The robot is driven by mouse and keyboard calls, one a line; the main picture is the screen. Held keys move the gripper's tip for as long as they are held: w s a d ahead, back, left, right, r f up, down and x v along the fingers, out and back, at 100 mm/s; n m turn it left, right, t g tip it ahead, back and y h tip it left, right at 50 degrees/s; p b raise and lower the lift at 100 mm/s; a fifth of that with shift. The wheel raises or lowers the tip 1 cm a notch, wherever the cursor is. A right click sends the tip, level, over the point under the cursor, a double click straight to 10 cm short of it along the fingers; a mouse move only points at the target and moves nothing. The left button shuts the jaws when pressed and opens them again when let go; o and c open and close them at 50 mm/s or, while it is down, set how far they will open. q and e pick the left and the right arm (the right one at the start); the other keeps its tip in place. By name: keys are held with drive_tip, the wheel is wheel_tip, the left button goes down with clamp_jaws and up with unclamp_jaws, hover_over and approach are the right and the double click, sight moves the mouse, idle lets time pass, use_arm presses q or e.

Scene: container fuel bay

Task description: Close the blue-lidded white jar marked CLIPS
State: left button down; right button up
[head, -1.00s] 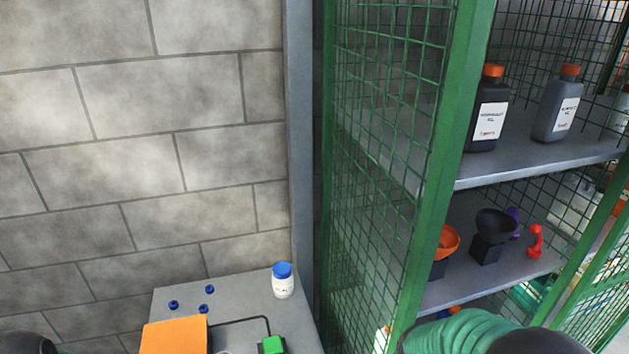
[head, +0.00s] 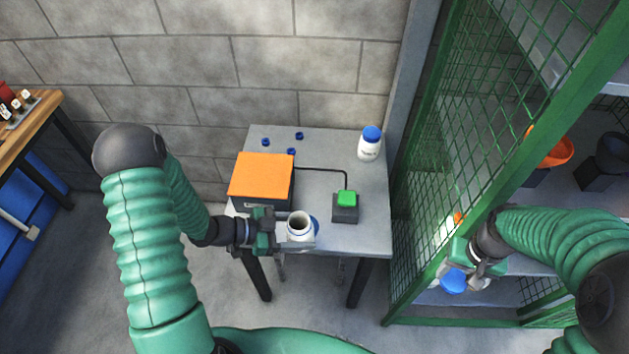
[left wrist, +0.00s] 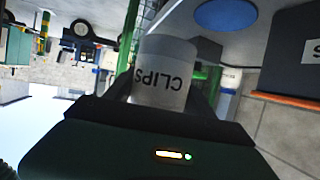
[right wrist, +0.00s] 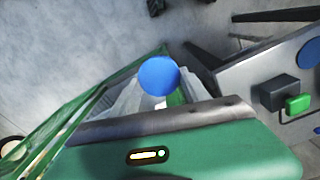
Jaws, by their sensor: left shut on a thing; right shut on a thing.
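The white jar (head: 300,229) marked CLIPS is upright with its mouth open, at the table's front edge. My left gripper (head: 284,240) is shut on it. The lettering on the jar (left wrist: 162,78) shows upside down in the left wrist view. My right gripper (head: 468,272) is shut on a round blue lid (head: 453,282), to the right of the table in front of the green mesh cage. The lid also shows between the fingers in the right wrist view (right wrist: 158,76). The lid and jar are well apart.
A flat blue disc (head: 315,224) lies on the grey table (head: 325,155) by the jar. An orange-topped box (head: 262,176), a green button box (head: 346,206), several small blue pieces and another blue-lidded white jar (head: 370,145) stand there. The green mesh cage (head: 450,130) is at right.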

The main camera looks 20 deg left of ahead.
drive_tip(key=shift+d, duration=0.1)
use_arm(q)
drive_tip(key=w+d+f+m+g+h, duration=0.1)
drive_tip(key=d+m+g, duration=0.6)
drive_tip(key=d, duration=0.7)
drive_tip(key=shift+w+d+f+g+h, duration=0.2)
drive_tip(key=shift+w+f+g+h, duration=0.2)
drive_tip(key=shift+g+h, duration=0.3)
